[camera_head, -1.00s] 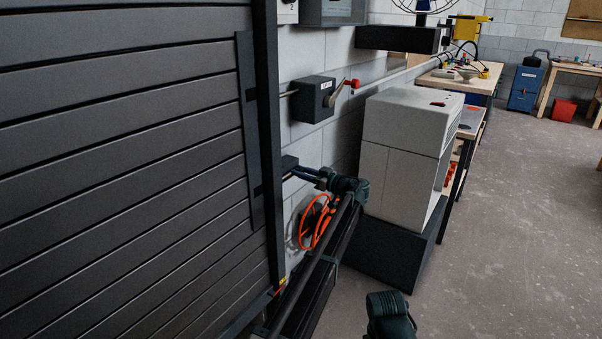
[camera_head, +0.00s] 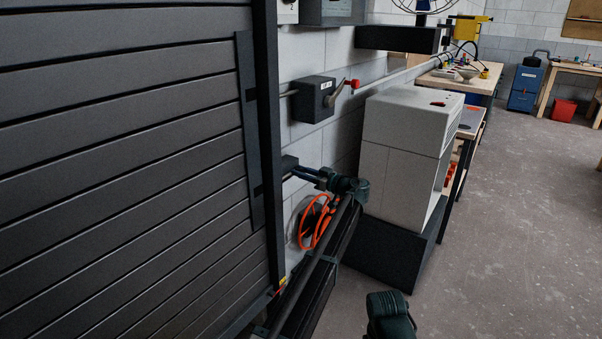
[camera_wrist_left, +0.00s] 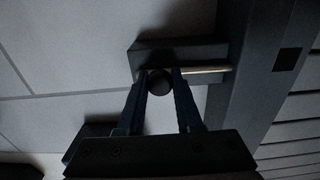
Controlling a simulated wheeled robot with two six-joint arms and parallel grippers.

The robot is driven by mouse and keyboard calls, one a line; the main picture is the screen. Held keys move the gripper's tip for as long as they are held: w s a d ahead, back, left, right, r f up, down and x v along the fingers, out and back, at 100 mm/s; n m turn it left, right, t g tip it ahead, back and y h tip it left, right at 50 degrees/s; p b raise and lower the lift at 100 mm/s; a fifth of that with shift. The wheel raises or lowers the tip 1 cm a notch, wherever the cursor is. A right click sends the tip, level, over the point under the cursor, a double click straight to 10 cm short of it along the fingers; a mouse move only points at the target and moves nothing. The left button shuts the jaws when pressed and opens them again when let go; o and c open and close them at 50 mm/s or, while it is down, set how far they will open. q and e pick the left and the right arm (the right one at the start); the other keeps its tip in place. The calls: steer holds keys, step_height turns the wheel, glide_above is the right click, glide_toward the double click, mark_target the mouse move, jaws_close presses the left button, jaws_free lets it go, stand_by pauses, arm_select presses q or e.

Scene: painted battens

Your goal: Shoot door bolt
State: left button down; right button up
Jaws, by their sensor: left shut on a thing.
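The door bolt's dark housing (camera_wrist_left: 180,54) is on the pale wall beside the dark slatted door (camera_head: 120,150). In the left wrist view a thin silver rod (camera_wrist_left: 208,70) runs from the housing to the door's dark edge post (camera_wrist_left: 250,70). A round dark knob (camera_wrist_left: 158,83) sits between the fingertips of my left gripper (camera_wrist_left: 160,80), which is shut on it. In the head view the housing (camera_head: 289,163) is small and partly hidden, with my left gripper (camera_head: 303,173) at it.
Above the bolt, a dark wall box (camera_head: 313,98) carries a lever with a red knob (camera_head: 355,84). A light grey cabinet (camera_head: 405,150) on a dark plinth stands to the right. The floor (camera_head: 500,230) beyond is clear.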

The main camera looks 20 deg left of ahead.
mark_target(285, 174)
stand_by(0.3)
arm_select(q)
steer(key=s, duration=0.2)
steer(key=s+a, duration=0.1)
steer(key=s, duration=0.1)
steer(key=shift+s+a, duration=0.2)
steer(key=shift+w+f, duration=0.1)
steer(key=c, duration=0.6)
jaws_free()
steer(key=v, duration=1.3)
steer(key=shift+d, duration=0.35)
